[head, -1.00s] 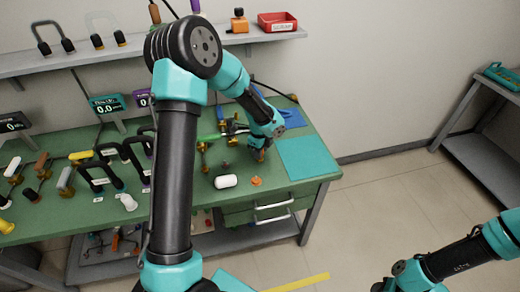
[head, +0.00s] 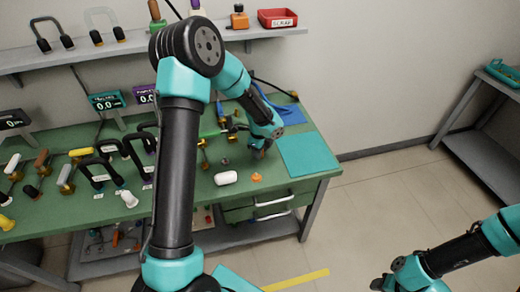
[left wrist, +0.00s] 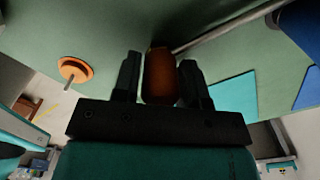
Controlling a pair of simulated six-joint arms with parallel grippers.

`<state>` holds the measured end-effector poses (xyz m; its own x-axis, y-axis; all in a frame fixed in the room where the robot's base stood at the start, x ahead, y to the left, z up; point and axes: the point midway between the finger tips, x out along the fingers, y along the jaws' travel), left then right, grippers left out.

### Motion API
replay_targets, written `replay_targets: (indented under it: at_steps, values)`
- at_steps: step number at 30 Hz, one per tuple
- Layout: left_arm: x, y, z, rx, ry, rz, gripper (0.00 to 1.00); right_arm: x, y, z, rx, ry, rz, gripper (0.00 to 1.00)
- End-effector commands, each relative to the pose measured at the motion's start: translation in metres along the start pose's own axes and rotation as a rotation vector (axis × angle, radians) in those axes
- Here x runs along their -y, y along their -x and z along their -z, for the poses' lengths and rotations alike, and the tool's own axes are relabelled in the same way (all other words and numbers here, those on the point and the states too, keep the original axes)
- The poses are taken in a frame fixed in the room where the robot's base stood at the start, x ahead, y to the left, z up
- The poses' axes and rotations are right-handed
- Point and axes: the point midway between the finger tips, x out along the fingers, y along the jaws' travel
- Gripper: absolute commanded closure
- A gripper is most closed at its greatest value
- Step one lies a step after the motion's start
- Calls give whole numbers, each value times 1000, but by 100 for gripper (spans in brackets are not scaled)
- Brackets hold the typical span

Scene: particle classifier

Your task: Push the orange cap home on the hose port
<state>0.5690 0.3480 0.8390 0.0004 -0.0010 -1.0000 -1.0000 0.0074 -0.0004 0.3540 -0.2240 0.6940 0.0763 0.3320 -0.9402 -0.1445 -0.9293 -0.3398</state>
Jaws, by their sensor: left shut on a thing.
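The piece sits between the two dark fingers, close over the green bench. In the head view, my left gripper (head: 259,152) is near the bench's right part, left of the teal mat (head: 308,152); the held piece barely shows there. A hose port cannot be made out. A small orange flanged piece (head: 256,178) lies apart on the bench; it also shows in the left wrist view (left wrist: 75,70). My right gripper (head: 382,284) is away from the bench; its jaws are unclear.
A white cylinder (head: 226,178) lies near the bench's front edge, left of the flanged piece. A grey rod (left wrist: 230,24) runs behind the held piece. Several handled tools crowd the bench's left. A red scrap bin (head: 277,18) stands on the shelf. The teal mat is clear.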

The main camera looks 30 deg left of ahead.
Motion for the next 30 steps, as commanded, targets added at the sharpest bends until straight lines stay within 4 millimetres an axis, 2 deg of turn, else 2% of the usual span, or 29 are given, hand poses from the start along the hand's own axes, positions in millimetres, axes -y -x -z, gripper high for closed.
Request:
replay_targets:
  at_steps: [1,2,11,22,26,30]
  values:
    - [0,-2,0,0,0,-2,84,0,0,0,0,0,0,57]
    - [0,-2,0,0,0,-2,59,0,0,0,0,0,0,57]
    - [0,-1,0,0,0,-1,31,0,0,0,0,0,0,57]
    - [0,5,0,1,-1,1,31,0,0,0,0,0,0,57]
    - [1,19,0,2,0,3,31,0,0,0,0,0,0,57]
    - [1,42,0,1,-1,4,31,0,0,0,0,0,0,57]
